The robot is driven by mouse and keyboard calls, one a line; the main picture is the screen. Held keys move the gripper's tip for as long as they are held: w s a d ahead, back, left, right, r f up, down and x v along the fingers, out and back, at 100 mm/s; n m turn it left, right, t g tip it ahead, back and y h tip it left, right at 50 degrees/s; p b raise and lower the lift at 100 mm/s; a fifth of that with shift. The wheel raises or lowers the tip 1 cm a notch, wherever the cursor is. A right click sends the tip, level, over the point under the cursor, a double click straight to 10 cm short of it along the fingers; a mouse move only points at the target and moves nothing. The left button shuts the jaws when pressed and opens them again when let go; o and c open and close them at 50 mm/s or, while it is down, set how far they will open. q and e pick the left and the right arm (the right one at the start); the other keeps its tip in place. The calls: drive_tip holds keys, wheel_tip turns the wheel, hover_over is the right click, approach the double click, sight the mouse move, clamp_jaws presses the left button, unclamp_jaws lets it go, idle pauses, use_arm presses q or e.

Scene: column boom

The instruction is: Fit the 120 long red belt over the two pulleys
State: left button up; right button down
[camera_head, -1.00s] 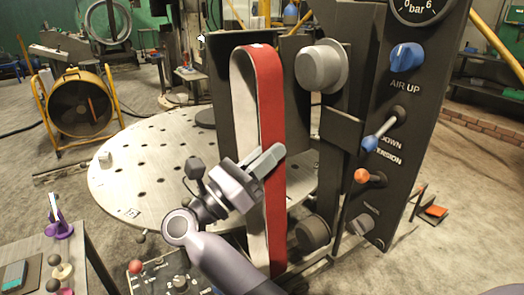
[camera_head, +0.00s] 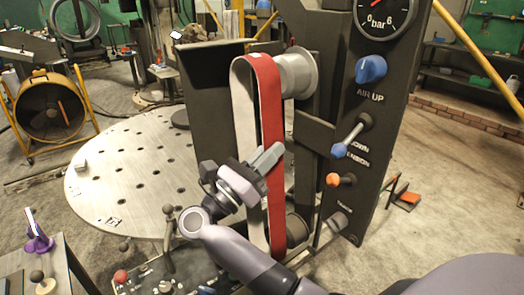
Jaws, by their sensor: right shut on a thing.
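The long red belt (camera_head: 270,110) hangs upright as a tall narrow loop, red outside and pale inside. My right gripper (camera_head: 266,162) is shut on the front run of the belt, about mid-height. The grey upper pulley (camera_head: 301,72) is just right of the belt's top, and the belt's edge overlaps its near end in the picture. The darker lower pulley (camera_head: 298,229) is just right of the belt's lower part. I cannot tell whether the belt is around either pulley or only in front of it. The belt's bottom is partly hidden by my arm. My left gripper is not in view.
A dark control panel right of the pulleys carries a pressure gauge (camera_head: 385,15), a blue knob (camera_head: 371,69), a blue-tipped lever (camera_head: 340,149) and an orange-tipped lever (camera_head: 334,180). A round perforated table (camera_head: 110,190) stands at left. A dark plate (camera_head: 208,100) is behind the belt.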

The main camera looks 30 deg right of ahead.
drive_tip(key=d+b, duration=0.2)
drive_tip(key=d, duration=0.6)
drive_tip(key=shift+w, duration=0.3)
idle(0.4)
drive_tip(key=shift+d, duration=0.15)
drive_tip(key=shift+d+b, duration=0.1)
drive_tip(key=shift+b, duration=0.5)
idle(0.5)
drive_tip(key=c, duration=0.8)
unclamp_jaws()
drive_tip(key=shift+s+a+b, duration=0.15)
drive_tip(key=shift+a+b, duration=0.65)
drive_tip(key=shift+a, duration=0.95)
drive_tip(key=shift+s+a+b, duration=0.15)
drive_tip(key=shift+a+b, duration=0.65)
drive_tip(key=shift+a, duration=0.95)
